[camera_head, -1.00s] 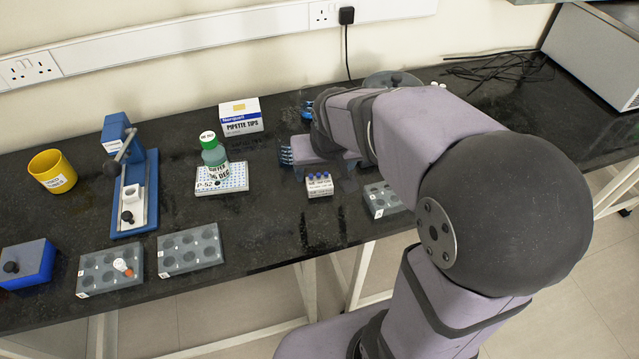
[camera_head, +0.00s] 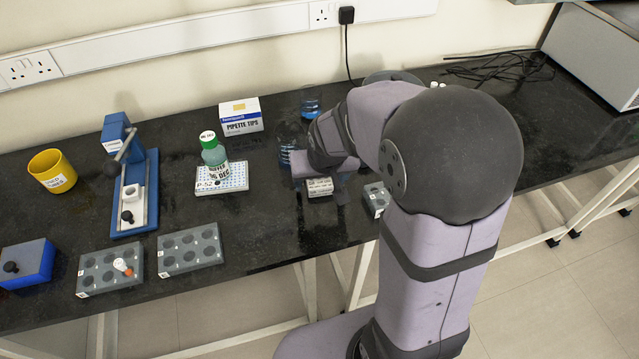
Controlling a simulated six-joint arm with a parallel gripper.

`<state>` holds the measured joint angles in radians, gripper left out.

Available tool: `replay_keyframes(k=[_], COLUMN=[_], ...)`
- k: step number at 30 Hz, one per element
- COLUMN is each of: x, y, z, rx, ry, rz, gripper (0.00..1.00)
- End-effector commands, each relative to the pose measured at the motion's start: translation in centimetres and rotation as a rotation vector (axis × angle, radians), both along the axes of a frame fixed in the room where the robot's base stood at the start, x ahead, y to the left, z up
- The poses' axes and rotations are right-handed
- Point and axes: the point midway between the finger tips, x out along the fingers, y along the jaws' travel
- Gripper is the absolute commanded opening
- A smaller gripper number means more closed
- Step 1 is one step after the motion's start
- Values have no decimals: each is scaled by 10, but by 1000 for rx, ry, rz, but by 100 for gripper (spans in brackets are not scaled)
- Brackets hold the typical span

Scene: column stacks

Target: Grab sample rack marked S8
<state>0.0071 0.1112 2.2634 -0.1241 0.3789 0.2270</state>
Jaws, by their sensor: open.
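A small white rack (camera_head: 320,189) stands near the front of the dark bench, right of centre. Its front label is too small to read, so I cannot tell whether it says S8. My gripper (camera_head: 321,179) is open and comes down over this rack, covering its top and the blue-capped vials in it. I cannot make out whether the fingers touch the rack's sides.
A grey well block (camera_head: 375,199) stands close to the right, partly behind my arm. Clear blue containers (camera_head: 311,104) stand behind. Bench between the rack and left grey block (camera_head: 190,249) is free.

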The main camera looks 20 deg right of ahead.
Motion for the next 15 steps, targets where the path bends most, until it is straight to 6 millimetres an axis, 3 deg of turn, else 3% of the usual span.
replay_keyframes(k=[2,7,15], x=[0,0,0], y=[0,0,0], z=[0,0,1], rx=[0,0,0], ry=[0,0,0], rz=[0,0,0], gripper=[64,24,24])
